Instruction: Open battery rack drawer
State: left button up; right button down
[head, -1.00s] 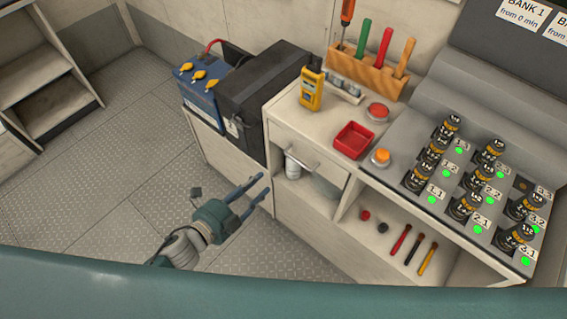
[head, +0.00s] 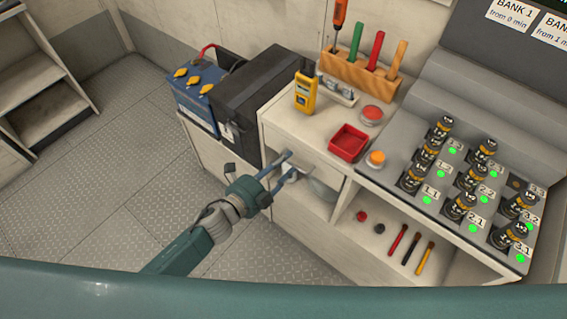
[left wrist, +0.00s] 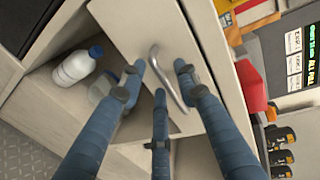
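The drawer (head: 322,168) is a pale front under the left end of the counter, and it looks closed. In the left wrist view its front (left wrist: 130,30) fills the upper middle, with a curved metal handle (left wrist: 157,58). My left gripper (head: 289,165) is at the drawer front with its fingers spread. In the left wrist view the gripper's fingertips (left wrist: 160,75) lie on either side of the handle. The fingers look open around it, not clamped; I cannot tell whether any finger touches it. My right gripper is not in view.
A blue battery (head: 196,98) and a black box (head: 262,95) stand left of the counter. A red tray (head: 348,142) and yellow meter (head: 305,92) sit on top. A white bottle (left wrist: 77,66) stands on the shelf below the drawer. The floor at left is clear.

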pick_arm(q)
jog(key=shift+c, duration=0.5)
grip_shut()
